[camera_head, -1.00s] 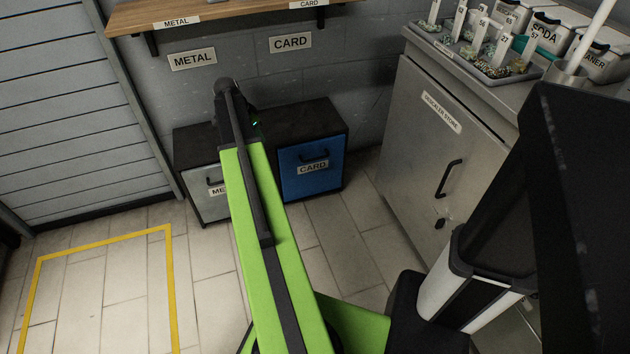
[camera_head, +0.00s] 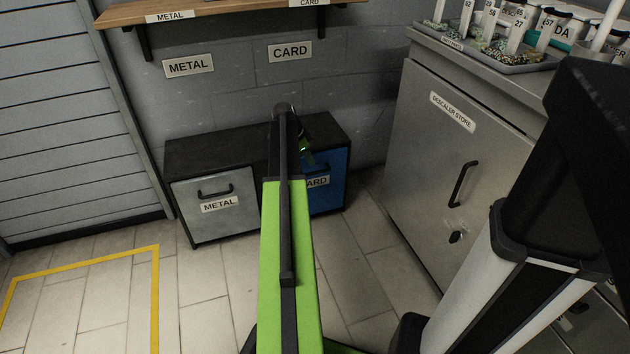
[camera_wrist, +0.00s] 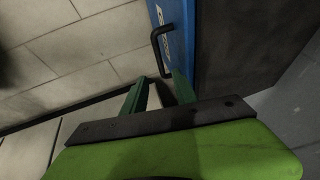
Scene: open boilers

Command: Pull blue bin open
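The blue bin (camera_head: 334,190) stands against the back wall, its front closed, with a white CARD label partly hidden by my arm. In the wrist view, the blue bin front (camera_wrist: 182,25) shows edge-on at the top, with its black bar handle (camera_wrist: 157,44) sticking out to the left. My gripper (camera_wrist: 158,84) has two green fingers spread apart with nothing between them. The handle is just beyond the fingertips, and I see no grip on it. In the head view, my gripper (camera_head: 306,158) is dark and small in front of the blue bin, mostly hidden by my arm.
A grey METAL bin (camera_head: 215,205) stands directly left of the blue bin. A grey descaler store cabinet (camera_head: 455,150) stands to the right. A wooden shelf (camera_head: 225,10) hangs above. The tiled floor (camera_head: 205,290) in front is clear, with a yellow outline at left.

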